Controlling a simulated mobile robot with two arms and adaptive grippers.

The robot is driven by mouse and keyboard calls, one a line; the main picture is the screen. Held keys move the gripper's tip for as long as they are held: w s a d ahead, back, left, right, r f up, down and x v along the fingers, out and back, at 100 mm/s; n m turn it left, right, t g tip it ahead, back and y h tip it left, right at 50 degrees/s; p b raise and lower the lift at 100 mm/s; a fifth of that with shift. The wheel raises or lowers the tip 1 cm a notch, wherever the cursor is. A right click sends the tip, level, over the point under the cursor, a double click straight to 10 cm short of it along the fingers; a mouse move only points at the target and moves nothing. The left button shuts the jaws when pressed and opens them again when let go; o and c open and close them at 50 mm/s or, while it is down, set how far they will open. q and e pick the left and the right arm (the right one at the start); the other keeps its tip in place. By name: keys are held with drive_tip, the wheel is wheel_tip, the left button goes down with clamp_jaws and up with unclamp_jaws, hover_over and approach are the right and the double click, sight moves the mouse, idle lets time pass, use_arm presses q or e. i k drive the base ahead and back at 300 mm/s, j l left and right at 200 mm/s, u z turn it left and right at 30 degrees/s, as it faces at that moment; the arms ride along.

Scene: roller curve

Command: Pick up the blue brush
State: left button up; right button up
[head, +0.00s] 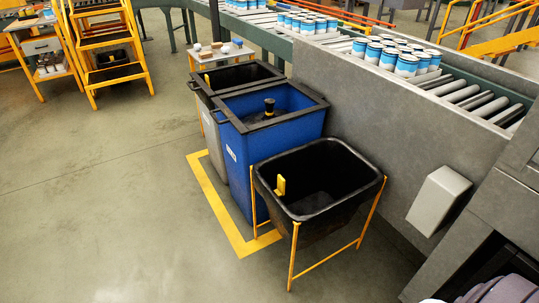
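I cannot make out a blue brush in the head view. A small low table (222,52) behind the bins carries several small light and dark items, too small to tell apart. Another stand (52,72) at the upper left holds small objects on its shelves, also too small to name. Neither my left nor my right gripper can be seen.
A black tub (345,165) on yellow legs, a blue bin (240,165) and a grey bin (212,130) stand beside the grey conveyor wall (385,120). Cans (405,63) sit on the rollers. Yellow steps (112,70) stand upper left. The floor at left is clear.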

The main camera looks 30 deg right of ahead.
sight(237, 43)
drive_tip(key=i+z, duration=0.1)
drive_tip(key=z, duration=0.5)
drive_tip(key=i+j+z, duration=0.3)
drive_tip(key=j+z, duration=0.3)
drive_tip(key=j, duration=0.2)
drive_tip(key=i+j+z, duration=0.1)
drive_tip(key=j+z, duration=0.25)
drive_tip(key=j, duration=0.15)
drive_tip(key=i+j+z, duration=0.1)
drive_tip(key=j, duration=1.1)
drive_tip(key=i+j+z, duration=0.1)
drive_tip(key=j, duration=1.15)
drive_tip(key=i+j+z, duration=0.1)
drive_tip(key=j, duration=1.15)
